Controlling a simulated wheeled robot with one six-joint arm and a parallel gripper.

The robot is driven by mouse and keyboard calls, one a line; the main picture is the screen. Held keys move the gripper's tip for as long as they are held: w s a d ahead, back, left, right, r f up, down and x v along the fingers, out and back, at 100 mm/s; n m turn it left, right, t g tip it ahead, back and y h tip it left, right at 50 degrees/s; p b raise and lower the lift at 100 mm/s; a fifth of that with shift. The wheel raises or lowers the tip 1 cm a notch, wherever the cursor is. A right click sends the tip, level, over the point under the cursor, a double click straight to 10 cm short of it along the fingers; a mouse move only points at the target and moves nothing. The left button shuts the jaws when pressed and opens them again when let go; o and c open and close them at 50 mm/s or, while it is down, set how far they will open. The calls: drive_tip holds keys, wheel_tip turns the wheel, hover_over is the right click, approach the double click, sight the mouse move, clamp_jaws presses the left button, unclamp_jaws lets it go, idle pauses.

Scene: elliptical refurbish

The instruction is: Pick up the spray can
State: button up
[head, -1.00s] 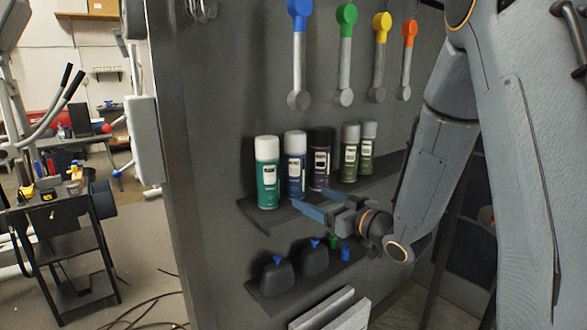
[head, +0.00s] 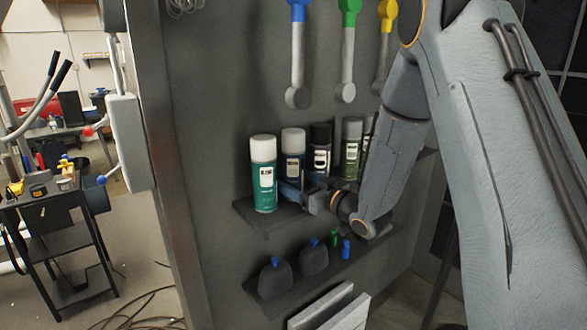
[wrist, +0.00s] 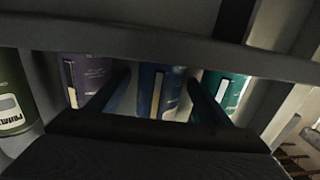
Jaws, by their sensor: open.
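Several spray cans stand upright in a row on the upper shelf: a teal can (head: 264,185) at the left end, then a blue can (head: 293,148), a dark purple can (head: 320,155) and green cans (head: 351,150). My gripper (head: 300,187) is open at shelf height in front of the blue can and hides its lower part. In the wrist view the blue can (wrist: 158,88) shows between my two fingers (wrist: 160,100). The purple can (wrist: 88,72) is outside one finger and the teal can (wrist: 236,90) outside the other. I cannot tell whether the fingers touch any can.
The upper shelf (head: 262,222) is on a grey panel, with wrench-like tools (head: 298,60) hanging above. A lower shelf (head: 290,283) holds dark bottles (head: 275,280) and small items. Neighbouring cans stand close to the fingers. A black cart (head: 55,215) stands at left.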

sight(302, 159)
drive_tip(key=shift+w+a, duration=0.3)
drive_tip(key=shift+c, duration=0.2)
drive_tip(key=c, duration=1.2)
drive_tip(key=shift+d+r+b, duration=0.1)
drive_tip(key=shift+r+b, duration=0.1)
drive_tip(key=shift+b, duration=0.1)
drive_tip(key=shift+s+r, duration=0.1)
drive_tip(key=shift+r, duration=0.1)
wheel_tip(302, 159, up, 6)
drive_tip(key=shift+s+d+r+b, duration=0.15)
drive_tip(key=shift+r+b, duration=0.05)
drive_tip(key=shift+b, duration=1)
drive_tip(key=s+a+b+v, duration=0.1)
drive_tip(key=b+v, duration=0.2)
drive_tip(key=v, duration=1.6)
